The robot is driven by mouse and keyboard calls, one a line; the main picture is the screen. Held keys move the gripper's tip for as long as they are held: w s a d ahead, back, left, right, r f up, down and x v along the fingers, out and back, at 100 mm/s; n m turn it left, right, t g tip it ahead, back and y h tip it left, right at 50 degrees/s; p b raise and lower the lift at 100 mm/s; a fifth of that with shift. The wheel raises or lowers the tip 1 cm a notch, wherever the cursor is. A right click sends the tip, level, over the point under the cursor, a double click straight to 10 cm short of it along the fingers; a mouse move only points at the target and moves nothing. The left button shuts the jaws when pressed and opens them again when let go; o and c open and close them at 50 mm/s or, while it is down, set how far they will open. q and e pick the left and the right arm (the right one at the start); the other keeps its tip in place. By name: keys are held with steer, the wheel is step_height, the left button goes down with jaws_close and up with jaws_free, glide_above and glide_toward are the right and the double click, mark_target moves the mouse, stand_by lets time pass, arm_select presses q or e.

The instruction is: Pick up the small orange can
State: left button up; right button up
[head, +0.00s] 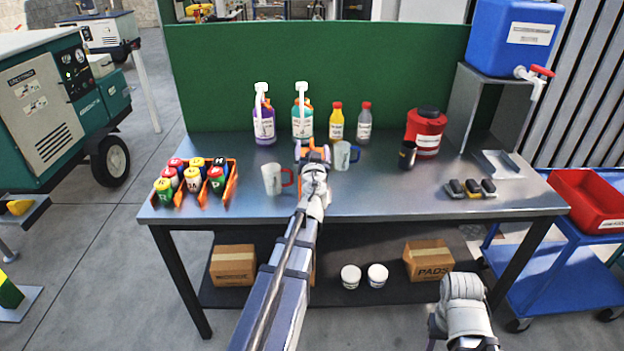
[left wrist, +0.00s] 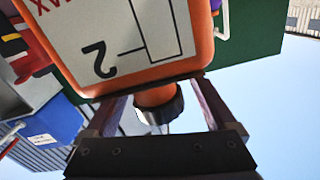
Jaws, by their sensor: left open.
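The small orange can (head: 326,153) stands on the steel workbench, mostly hidden behind my left gripper in the head view. In the left wrist view the can (left wrist: 205,35) fills the upper middle, upside down in the picture. It has a white label with a "2" and red lettering, and a black cap (left wrist: 160,108) on an orange neck. My left gripper (head: 313,165) is open at the can. Its fingers (left wrist: 160,92) show on either side of the neck and cap, with gaps visible. The can's base is hidden. My right arm shows low at the right, without a clear gripper.
A white mug with a red handle (head: 272,180) stands close left of my gripper, and a white-blue mug (head: 342,155) close right. Spray bottles (head: 264,122) stand behind. A crate of small cans (head: 232,188) is at the left, a red canister (head: 425,132) at the right.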

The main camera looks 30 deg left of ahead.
arm_select(q)
steer(key=shift+w+a, duration=0.35)
steer(key=shift+w, duration=0.25)
steer(key=shift+s, duration=0.1)
steer(key=shift+c, duration=0.2)
jaws_close()
stand_by(0.6)
